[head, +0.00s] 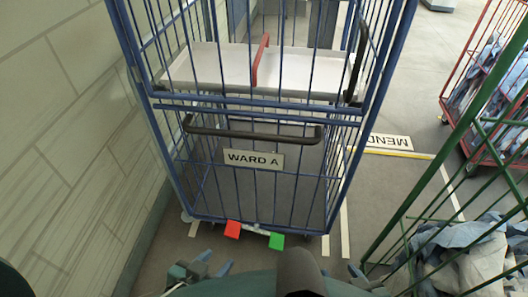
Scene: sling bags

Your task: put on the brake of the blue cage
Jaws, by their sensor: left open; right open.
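The blue cage (372,75) stands upright in front of me, with a "WARD A" sign (253,160) on its near side. At its bottom front edge are a red pedal (233,229) on the left and a green pedal (276,241) on the right. I cannot tell which pedal is pressed down. My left gripper (215,262) is open and empty, low in the picture, below and left of the red pedal and apart from it. My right gripper (368,278) is open at the bottom edge, right of the green pedal; it is partly hidden.
A black handle bar (252,133) crosses the cage front, and a white shelf (210,68) with a red bar (260,60) sits above. A tiled wall (60,130) is close on the left. A green cage (430,175) with cloth stands close right; a red cage (452,90) is behind.

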